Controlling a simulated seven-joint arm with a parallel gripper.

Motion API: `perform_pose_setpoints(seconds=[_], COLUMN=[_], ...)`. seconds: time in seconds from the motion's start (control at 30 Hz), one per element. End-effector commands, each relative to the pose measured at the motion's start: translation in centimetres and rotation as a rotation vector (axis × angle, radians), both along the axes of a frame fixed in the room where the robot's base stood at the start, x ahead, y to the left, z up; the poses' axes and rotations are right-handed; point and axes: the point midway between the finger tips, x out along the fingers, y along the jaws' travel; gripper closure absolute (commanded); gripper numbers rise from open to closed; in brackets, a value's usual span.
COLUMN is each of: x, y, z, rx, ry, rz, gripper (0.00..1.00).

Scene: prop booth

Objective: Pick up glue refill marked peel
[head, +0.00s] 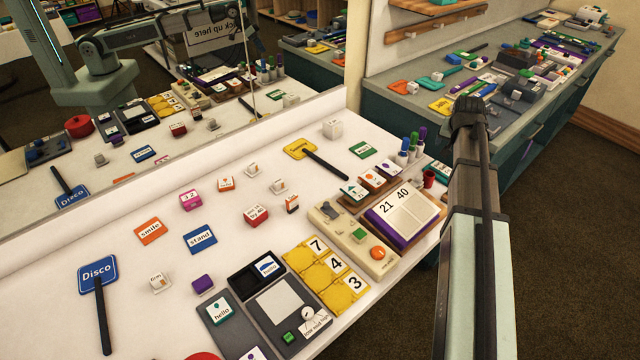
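I cannot read the word peel on any item, so I cannot tell which one is the glue refill marked peel. Several small labelled pieces stand on the white counter (120,225). They include a white piece with a small label (158,282), two more white pieces (280,186) and (252,170), a pink box (190,200), a red box (256,215) and an orange-red piece (292,204). Most of their print is too small to read. My arm rises along the right side, off the counter's edge. My gripper's fingers do not show, and I see nothing held.
A yellow tile rack (325,276), a beige device (352,238), a purple-edged book (405,212) and a grey tray (229,333) crowd the counter's front. Blue and yellow paddles (97,273) and (299,149) lie there. A mirror behind repeats these things. The back-left counter has gaps.

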Motion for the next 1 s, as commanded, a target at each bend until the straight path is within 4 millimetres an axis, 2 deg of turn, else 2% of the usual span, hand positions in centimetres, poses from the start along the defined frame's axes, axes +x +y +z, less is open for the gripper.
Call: perform_pose_setpoints(seconds=[0.03,0.17,0.2,0.3,0.4,0.6,0.8,0.9,1.0], x=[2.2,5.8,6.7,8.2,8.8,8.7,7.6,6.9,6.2], y=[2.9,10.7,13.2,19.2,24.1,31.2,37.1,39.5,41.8], z=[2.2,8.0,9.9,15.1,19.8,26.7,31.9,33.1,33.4], rx=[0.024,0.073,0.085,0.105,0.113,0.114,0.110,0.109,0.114], ry=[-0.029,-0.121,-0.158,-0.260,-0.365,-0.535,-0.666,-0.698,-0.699], rz=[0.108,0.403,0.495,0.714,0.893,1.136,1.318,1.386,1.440], gripper=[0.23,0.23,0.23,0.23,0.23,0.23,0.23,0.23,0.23])
